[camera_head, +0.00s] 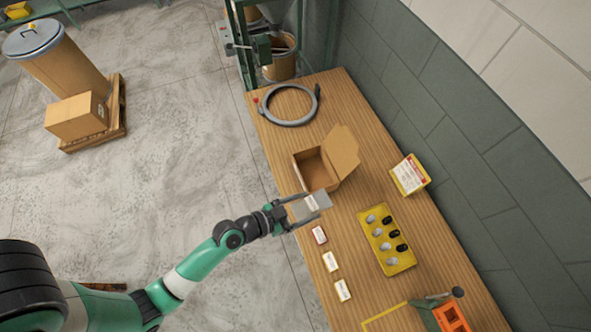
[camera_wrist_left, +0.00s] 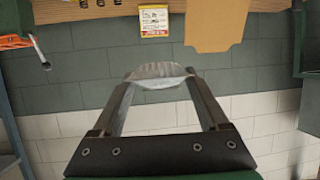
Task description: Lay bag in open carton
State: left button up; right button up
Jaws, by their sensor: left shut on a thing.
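The open carton (camera_head: 312,170) stands on the wooden bench, with a brown flap (camera_head: 342,150) raised at its right. In the left wrist view a brown cardboard piece (camera_wrist_left: 215,22) shows at the top. My left gripper (camera_head: 317,204) is shut on a translucent grey bag (camera_head: 323,200), just in front of the carton and outside it. The bag also shows between the two fingertips in the left wrist view (camera_wrist_left: 160,75). A pale label shows by the bag; I cannot tell what it is on. My right gripper is not in view.
Several small labelled cards (camera_head: 331,262) lie along the bench's near edge. A grey ring (camera_head: 290,123) lies behind the carton. An orange bin (camera_head: 452,317) is at the bottom right.

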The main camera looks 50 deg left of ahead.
aim_at(313, 201)
pick_arm(q)
jog(key=w+a+f+m+h+b, duration=0.1)
jog(key=w+a+f+b, duration=1.1)
jog(key=w+b, duration=0.3)
jog(key=shift+w+a+f+b, duration=0.35)
jog(key=shift+a+f+b, duration=0.4)
jog(key=shift+f+b, duration=1.05)
jog(key=shift+w+a+f+b, duration=0.4)
jog(key=shift+a+f+b, duration=0.3)
jog(key=shift+f+b, duration=1.05)
jog(key=shift+w+a+f+b, duration=0.35)
jog(key=shift+a+f+b, duration=0.4)
jog(key=shift+f+b, duration=1.05)
pick_arm(e)
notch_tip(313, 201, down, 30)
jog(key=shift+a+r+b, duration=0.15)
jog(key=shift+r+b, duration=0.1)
jog(key=shift+b, duration=0.2)
pick_arm(q)
jog(key=shift+r, duration=0.55)
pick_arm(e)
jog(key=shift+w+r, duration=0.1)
